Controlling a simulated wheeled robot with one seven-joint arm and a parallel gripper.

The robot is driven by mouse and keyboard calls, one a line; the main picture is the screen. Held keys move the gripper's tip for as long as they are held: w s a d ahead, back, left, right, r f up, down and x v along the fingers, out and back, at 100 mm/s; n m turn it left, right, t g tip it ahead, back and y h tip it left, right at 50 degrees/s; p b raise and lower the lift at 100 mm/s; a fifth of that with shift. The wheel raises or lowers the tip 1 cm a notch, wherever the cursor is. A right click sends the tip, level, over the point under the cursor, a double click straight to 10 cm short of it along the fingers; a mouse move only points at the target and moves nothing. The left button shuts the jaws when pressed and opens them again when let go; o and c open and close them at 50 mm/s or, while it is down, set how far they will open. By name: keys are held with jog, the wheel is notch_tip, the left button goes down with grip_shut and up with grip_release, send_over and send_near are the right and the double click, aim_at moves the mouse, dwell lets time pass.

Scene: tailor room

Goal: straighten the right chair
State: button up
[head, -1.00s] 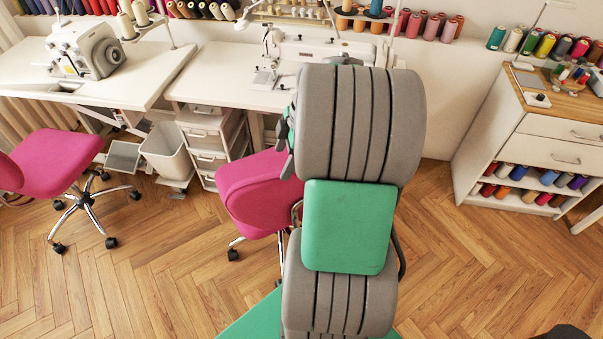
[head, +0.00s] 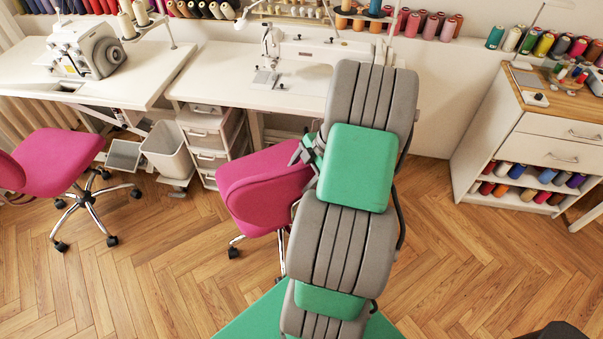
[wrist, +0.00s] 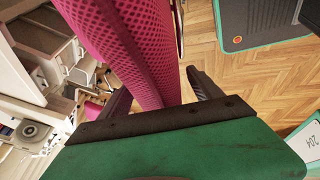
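The right chair (head: 262,190) is pink with a chrome wheeled base. It stands in front of the middle sewing table in the head view, turned at an angle, its right side partly hidden behind my arm. My gripper (head: 306,152) is at the chair's upper right edge in the head view. In the wrist view, the chair's pink mesh part (wrist: 125,45) runs between the two dark fingers of my gripper (wrist: 158,92). The fingers are apart, one on each side, with a visible gap on the right. I cannot tell whether the left finger touches it.
A second pink chair (head: 55,162) stands at the left. The white sewing table (head: 225,72) has drawers (head: 208,158) and a grey bin (head: 168,150) under or beside it. A white cabinet (head: 530,140) stands at the right. The wooden floor between my arm and the cabinet is clear.

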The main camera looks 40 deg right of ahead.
grip_shut()
dwell(0.7)
